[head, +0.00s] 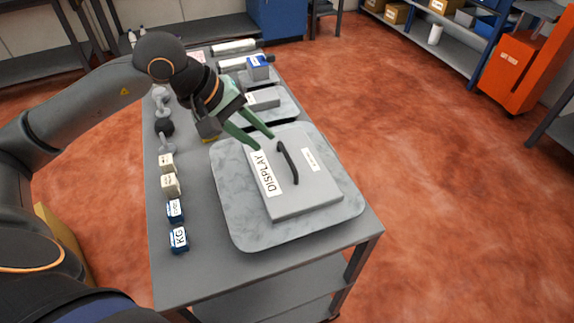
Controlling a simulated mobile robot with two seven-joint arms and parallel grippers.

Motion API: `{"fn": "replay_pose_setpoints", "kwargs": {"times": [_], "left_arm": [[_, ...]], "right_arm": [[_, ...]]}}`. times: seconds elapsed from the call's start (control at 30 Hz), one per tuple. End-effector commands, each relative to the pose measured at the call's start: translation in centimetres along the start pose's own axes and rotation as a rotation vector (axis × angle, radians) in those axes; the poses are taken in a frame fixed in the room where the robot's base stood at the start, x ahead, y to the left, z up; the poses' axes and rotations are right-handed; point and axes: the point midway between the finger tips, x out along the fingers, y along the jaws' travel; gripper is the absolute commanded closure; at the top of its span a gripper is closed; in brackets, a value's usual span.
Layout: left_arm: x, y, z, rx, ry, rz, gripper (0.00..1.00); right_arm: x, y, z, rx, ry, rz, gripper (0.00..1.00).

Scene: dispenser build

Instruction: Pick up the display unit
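The display unit (312,196) is a flat grey box labelled DISPLAY with a black arched handle (288,162) on top. It lies on a marbled grey tray (235,205) on the table. My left gripper (265,143) has two green fingers, spread apart with nothing between them. Its fingertips are near the far edge of the display unit, short of the handle in the picture. I cannot tell whether they touch the box. My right gripper is not in view.
The grey table (200,285) also holds small labelled blocks (178,240) and dumbbell-like parts (165,127) along its left side. A second tray (284,106) with a grey part lies beyond. An orange cabinet (530,72) and shelves stand far right, with open floor between.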

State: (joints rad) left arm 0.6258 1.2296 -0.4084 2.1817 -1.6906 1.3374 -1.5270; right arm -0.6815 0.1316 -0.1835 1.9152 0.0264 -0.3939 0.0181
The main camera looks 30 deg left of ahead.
Motion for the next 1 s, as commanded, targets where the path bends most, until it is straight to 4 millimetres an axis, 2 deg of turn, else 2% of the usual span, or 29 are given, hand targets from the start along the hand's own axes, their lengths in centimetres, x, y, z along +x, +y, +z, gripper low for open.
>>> {"fn": "replay_pose_setpoints", "kwargs": {"times": [0.13, 0.37, 0.7, 1.0], "left_arm": [[2.5, 0.1, 0.1, -0.002, -0.004, 0.001, 0.72], [4.2, 0.1, 0.0, -0.002, -0.003, 0.0, 0.72], [8.6, 0.4, -0.3, -0.001, -0.002, 0.001, 0.72], [9.0, 0.3, -0.3, 0.0, 0.0, 0.0, 0.74]], "right_arm": [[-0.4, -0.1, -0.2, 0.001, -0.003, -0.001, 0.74], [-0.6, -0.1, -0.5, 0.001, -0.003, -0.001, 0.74], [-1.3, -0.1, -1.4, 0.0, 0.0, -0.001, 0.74], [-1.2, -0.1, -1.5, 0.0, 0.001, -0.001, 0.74]]}}
